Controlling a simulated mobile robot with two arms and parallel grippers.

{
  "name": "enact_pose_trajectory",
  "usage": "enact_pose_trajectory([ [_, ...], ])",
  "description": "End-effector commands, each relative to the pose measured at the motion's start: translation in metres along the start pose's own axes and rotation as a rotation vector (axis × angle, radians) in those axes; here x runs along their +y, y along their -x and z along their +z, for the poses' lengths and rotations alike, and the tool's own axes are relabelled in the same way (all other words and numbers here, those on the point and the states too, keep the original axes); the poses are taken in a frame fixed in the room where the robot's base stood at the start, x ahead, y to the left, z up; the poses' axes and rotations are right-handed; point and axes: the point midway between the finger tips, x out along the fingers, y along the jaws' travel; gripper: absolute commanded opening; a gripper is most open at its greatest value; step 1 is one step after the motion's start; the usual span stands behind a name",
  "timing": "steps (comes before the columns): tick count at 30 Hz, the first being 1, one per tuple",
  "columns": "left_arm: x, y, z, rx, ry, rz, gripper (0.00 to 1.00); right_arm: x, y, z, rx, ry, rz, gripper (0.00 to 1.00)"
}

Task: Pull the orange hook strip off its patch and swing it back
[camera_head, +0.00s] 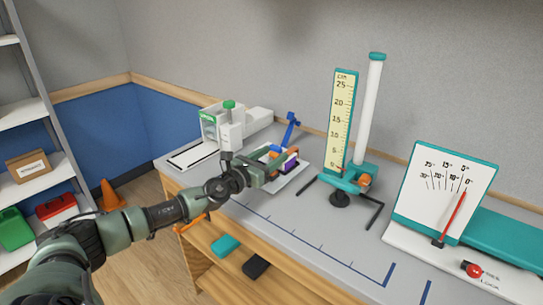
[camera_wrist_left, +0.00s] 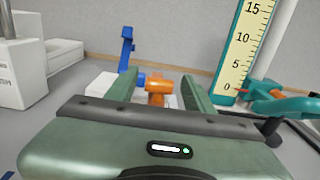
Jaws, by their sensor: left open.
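My left gripper (camera_head: 280,167) reaches over the bench from the left, at a small white-based device. In the left wrist view its two green fingers (camera_wrist_left: 159,74) are apart, with an orange piece (camera_wrist_left: 157,88) showing between and beyond them. I take this piece for the hook strip; I cannot tell whether a finger touches it. In the head view a bit of orange (camera_head: 275,148) shows by the gripper. A blue upright arm (camera_head: 291,128) stands behind, also in the left wrist view (camera_wrist_left: 127,50). The patch is hidden or too small to tell. My right gripper is out of view.
A white machine with a green knob (camera_head: 229,104) stands left of the device. A yellow ruler stand (camera_head: 342,120) with splayed dark legs stands close on the right. A dial board (camera_head: 443,190) is farther right. The bench front between is clear.

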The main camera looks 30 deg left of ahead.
Motion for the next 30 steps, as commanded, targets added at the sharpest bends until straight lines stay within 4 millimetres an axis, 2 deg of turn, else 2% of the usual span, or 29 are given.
enact_pose_trajectory([
  [1,0.0001,0.0002,0.0000,0.000,0.000,0.000,0.44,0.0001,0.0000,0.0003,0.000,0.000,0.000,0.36],
  [6,0.0001,0.0003,0.0000,0.000,0.000,0.000,0.00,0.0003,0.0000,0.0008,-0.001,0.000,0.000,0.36],
  [30,0.0004,0.0005,0.0000,0.000,0.000,0.001,0.00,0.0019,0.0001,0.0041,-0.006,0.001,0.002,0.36],
])
